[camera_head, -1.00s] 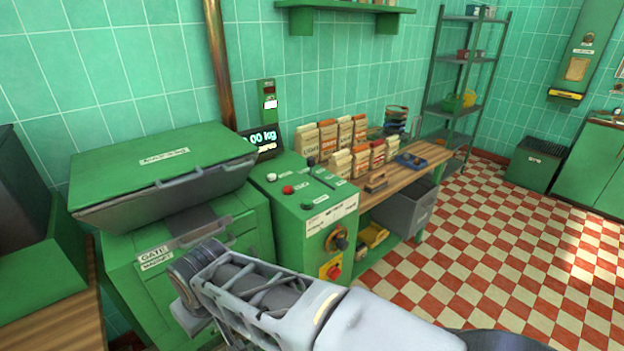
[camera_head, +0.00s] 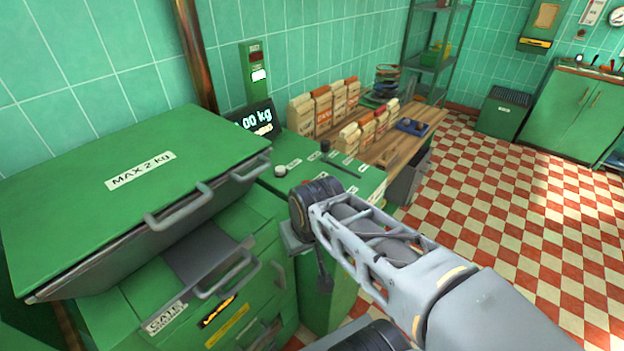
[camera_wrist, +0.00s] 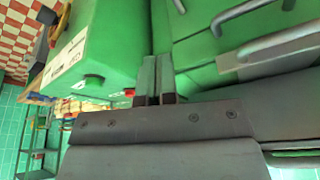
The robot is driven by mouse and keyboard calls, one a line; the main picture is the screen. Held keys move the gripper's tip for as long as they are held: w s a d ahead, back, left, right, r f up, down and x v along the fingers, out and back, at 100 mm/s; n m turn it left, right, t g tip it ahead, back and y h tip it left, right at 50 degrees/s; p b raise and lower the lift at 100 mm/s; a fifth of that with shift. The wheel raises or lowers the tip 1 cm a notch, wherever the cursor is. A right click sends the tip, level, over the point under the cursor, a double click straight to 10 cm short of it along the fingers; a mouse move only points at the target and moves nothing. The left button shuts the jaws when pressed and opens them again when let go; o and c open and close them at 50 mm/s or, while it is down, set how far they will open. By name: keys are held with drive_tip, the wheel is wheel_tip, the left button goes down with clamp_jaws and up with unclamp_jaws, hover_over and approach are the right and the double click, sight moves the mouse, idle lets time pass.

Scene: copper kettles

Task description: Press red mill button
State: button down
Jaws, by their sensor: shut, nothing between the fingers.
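The green mill control box (camera_head: 322,170) stands right of the big lidded bin in the head view. My arm covers part of its top, and the red button is hidden there. In the wrist view the box (camera_wrist: 115,45) fills the upper left, and a small red button (camera_wrist: 129,92) shows at its edge, just left of my fingers and partly cut off by them. A green button (camera_wrist: 93,81) is farther left. My gripper (camera_wrist: 156,62) is shut and empty, close to the red button. I cannot tell whether it touches.
A white button (camera_head: 280,171) and a black knob (camera_head: 325,146) stand on the box top. The lidded bin (camera_head: 140,205) with protruding handles is close on the left. Paper bags (camera_head: 325,108) stand on a wooden bench (camera_head: 400,152) behind. The checkered floor (camera_head: 500,205) is open at right.

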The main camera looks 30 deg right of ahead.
drive_tip(key=w+d+r+m+t+y+p, duration=0.1)
drive_tip(key=w+d+r+m+p, duration=0.1)
drive_tip(key=w+m, duration=0.4)
drive_tip(key=w+d+r+m+t+y+p, duration=0.1)
drive_tip(key=w+d+r+m+y+p, duration=0.1)
drive_tip(key=w+d+m, duration=0.3)
drive_tip(key=w+d+r+m+t+y+p, duration=0.1)
drive_tip(key=w+d+r+m+y+p, duration=0.1)
drive_tip(key=w+m, duration=0.6)
drive_tip(key=shift+w+d+r+m+t+p, duration=0.4)
drive_tip(key=shift+w+d+r+p, duration=0.35)
drive_tip(key=shift+w+d+p, duration=0.4)
drive_tip(key=shift+a+f, duration=0.1)
wheel_tip(320, 180, down, 9)
drive_tip(key=b, duration=0.7)
drive_tip(key=shift+b, duration=0.3)
drive_tip(key=shift+w+f+b, duration=0.1)
drive_tip(key=shift+f+b, duration=0.15)
drive_tip(key=shift+b, duration=0.1)
